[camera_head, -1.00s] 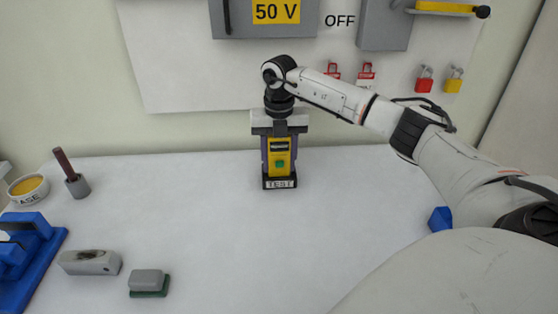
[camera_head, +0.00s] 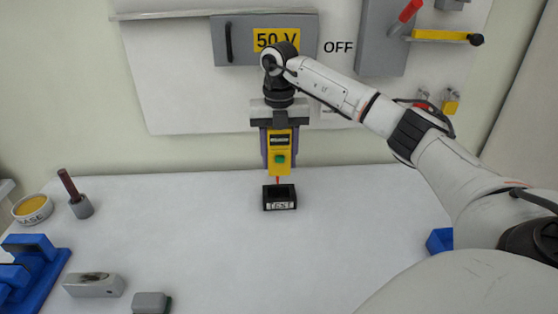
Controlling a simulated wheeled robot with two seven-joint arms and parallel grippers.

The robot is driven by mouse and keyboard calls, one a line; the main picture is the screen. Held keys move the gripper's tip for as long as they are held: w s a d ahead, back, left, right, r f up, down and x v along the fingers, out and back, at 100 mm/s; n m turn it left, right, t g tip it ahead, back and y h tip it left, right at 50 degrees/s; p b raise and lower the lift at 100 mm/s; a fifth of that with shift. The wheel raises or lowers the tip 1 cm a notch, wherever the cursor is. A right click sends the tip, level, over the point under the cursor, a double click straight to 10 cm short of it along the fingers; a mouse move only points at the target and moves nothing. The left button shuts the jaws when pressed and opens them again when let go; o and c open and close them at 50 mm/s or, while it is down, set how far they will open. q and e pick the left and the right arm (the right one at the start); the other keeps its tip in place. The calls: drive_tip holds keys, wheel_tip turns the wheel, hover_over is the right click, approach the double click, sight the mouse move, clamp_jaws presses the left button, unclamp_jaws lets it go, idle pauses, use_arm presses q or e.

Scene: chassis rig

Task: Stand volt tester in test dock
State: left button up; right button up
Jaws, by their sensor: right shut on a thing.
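The yellow volt tester (camera_head: 279,163), with a dark display and a green button, is held upright by my right gripper (camera_head: 279,150). The gripper's purple fingers are shut on the tester's two sides. A thin red tip (camera_head: 278,181) sticks down from the tester's lower end. The black test dock (camera_head: 280,204), labelled TEST, stands on the white table straight below in the picture. The tester's body is clear of the dock; whether the red tip touches it I cannot tell. My left gripper is out of view.
A grey panel box (camera_head: 235,45) marked 50 V and a lever switch (camera_head: 380,50) are on the wall board behind. A grease tin (camera_head: 33,209), a brush-like tool in a grey holder (camera_head: 81,207), a grey block (camera_head: 94,285) and a blue rack (camera_head: 40,268) stand at left. The middle table is clear.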

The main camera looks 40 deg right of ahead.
sight(279, 174)
drive_tip(key=shift+f, duration=0.1)
drive_tip(key=shift+f+b, duration=1.35)
drive_tip(key=shift+f, duration=1.4)
drive_tip(key=shift+p, duration=0.95)
drive_tip(key=shift+f+b, duration=0.6)
drive_tip(key=shift+f, duration=0.9)
drive_tip(key=o, duration=1.2)
wheel_tip(279, 174, up, 8)
drive_tip(key=shift+f+b, duration=0.1)
drive_tip(key=shift+b, duration=0.2)
